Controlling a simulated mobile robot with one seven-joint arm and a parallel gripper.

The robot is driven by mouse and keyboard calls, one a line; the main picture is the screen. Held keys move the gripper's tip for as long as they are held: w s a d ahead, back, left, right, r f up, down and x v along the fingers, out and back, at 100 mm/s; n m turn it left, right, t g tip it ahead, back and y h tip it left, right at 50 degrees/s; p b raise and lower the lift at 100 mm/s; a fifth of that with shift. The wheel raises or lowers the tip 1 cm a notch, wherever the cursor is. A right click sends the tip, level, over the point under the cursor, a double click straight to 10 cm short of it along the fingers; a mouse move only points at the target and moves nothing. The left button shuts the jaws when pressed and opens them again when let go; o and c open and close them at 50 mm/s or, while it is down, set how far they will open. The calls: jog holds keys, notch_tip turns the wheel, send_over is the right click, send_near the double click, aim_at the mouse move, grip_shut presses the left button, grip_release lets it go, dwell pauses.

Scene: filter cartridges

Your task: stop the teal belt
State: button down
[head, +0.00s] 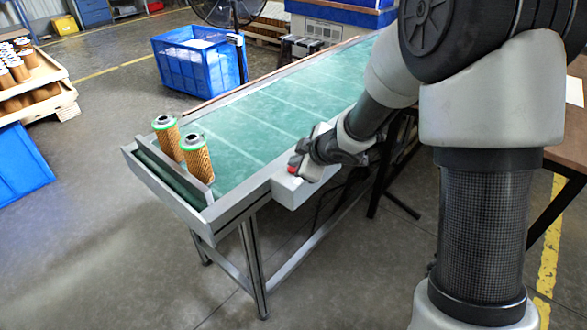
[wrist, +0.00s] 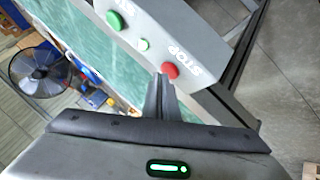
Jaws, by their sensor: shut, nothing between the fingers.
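The teal belt (head: 270,115) runs from the near left to the far right in the head view, with two filter cartridges (head: 196,160) standing at its near end. A grey control box (head: 300,190) is fixed to the belt's near side. In the wrist view it carries a red button (wrist: 170,70) marked STOP, a small white-green light (wrist: 144,44) and a green button (wrist: 114,20). My gripper (wrist: 160,80) is shut and empty, its fingertips close beside the red button. I cannot tell whether they touch it. In the head view my gripper (head: 297,162) is over the box.
A blue crate (head: 198,58) stands behind the belt. A wooden rack of cartridges (head: 30,85) and a blue bin (head: 18,165) are at the left. A brown table (head: 567,150) stands at the right. The floor in front of the belt is clear.

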jog(key=shift+f, duration=0.3)
dwell(0.4)
jog(key=shift+r, duration=0.1)
jog(key=shift+r+p, duration=0.75)
notch_tip(320, 180, up, 5)
jog(key=p, duration=0.5)
jog(key=shift+d, duration=0.1)
dwell(0.5)
